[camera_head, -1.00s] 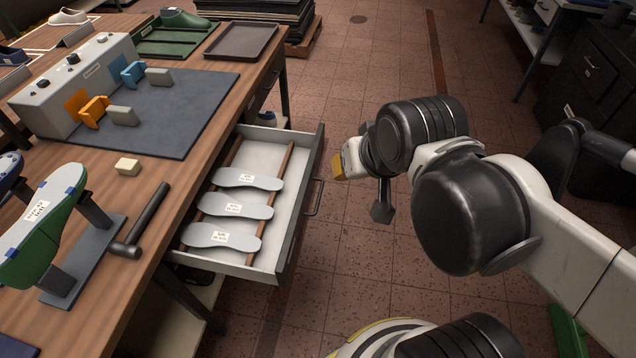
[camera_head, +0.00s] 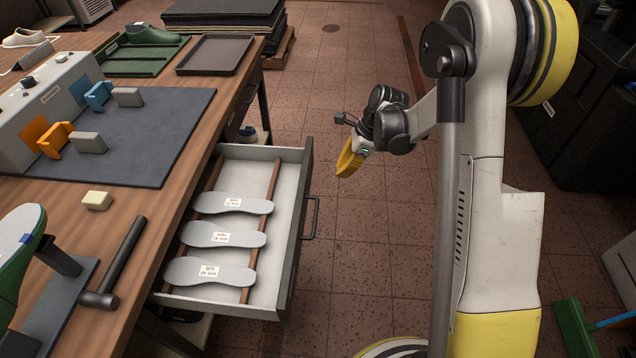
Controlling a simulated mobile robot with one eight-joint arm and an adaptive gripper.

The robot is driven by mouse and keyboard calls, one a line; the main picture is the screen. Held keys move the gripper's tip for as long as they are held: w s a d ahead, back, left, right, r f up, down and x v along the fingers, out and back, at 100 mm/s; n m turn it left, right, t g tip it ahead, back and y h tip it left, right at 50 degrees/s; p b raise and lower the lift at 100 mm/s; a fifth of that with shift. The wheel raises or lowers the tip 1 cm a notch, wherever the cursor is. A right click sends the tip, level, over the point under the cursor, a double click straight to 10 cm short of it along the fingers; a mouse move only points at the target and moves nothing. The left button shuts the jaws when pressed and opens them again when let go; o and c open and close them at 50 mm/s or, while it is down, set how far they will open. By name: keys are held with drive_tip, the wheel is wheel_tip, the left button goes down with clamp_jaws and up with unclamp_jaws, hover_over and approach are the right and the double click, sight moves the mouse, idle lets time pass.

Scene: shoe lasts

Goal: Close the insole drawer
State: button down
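The insole drawer (camera_head: 290,240) is pulled far out from the right side of the wooden bench (camera_head: 175,205). Several grey labelled insoles (camera_head: 232,203) lie in it between wooden dividers. Its dark front carries a bar handle (camera_head: 311,218) on the right face. My gripper (camera_head: 348,160) is at the end of my arm, to the right of the drawer front and apart from it. A yellow part shows at the gripper end; the fingers are too small and partly hidden to tell open from shut.
A hammer (camera_head: 118,265), a cream block (camera_head: 97,200), a dark mat (camera_head: 150,145) and a tray (camera_head: 215,55) lie on the bench. Stacked sheets (camera_head: 225,18) stand behind it. Tiled floor (camera_head: 350,255) right of the drawer is free. Dark cabinets (camera_head: 570,125) stand at the right.

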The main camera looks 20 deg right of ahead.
drive_tip(key=w+a+f+b, duration=0.3)
drive_tip(key=a+f+b, duration=0.3)
drive_tip(key=f, duration=0.4)
drive_tip(key=shift+a+f+m, duration=0.3)
drive_tip(key=shift+a, duration=0.2)
